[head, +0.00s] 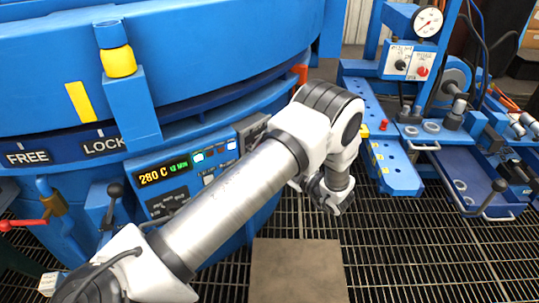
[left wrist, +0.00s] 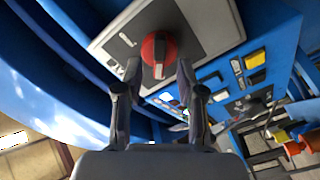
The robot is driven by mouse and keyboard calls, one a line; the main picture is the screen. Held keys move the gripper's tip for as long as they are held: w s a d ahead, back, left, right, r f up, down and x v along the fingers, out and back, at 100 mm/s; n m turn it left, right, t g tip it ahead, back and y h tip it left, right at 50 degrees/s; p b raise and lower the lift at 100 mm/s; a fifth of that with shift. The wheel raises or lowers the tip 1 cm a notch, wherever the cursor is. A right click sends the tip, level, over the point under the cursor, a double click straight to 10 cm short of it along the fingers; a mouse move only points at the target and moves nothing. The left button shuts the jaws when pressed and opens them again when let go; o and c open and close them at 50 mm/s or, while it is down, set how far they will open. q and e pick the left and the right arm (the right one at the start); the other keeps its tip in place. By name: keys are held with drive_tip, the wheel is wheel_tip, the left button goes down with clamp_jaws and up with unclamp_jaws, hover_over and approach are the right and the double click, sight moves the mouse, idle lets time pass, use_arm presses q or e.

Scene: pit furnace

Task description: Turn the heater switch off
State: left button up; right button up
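The heater switch appears to be a red round knob (left wrist: 159,48) on a grey plate (left wrist: 205,22) in the left wrist view. A pale mark shows on the knob; I cannot read its setting. My left gripper (left wrist: 158,72) is open, with one finger on each side of the knob's lower part. A gap shows on both sides; I cannot tell how deep the fingertips reach. In the head view my left arm crosses the middle and hides the knob; part of the grey plate (head: 252,128) shows behind it. My right gripper is not in view.
The blue furnace (head: 200,55) fills the left of the head view. Its control panel display (head: 163,173) reads 280 C. Levers with a red handle (head: 22,223) and a black knob (head: 115,190) stand at left. A blue bench with a gauge (head: 427,21) stands right, over grating.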

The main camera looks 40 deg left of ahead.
use_arm(q)
drive_tip(key=d, duration=0.9)
drive_tip(key=shift+s, duration=0.25)
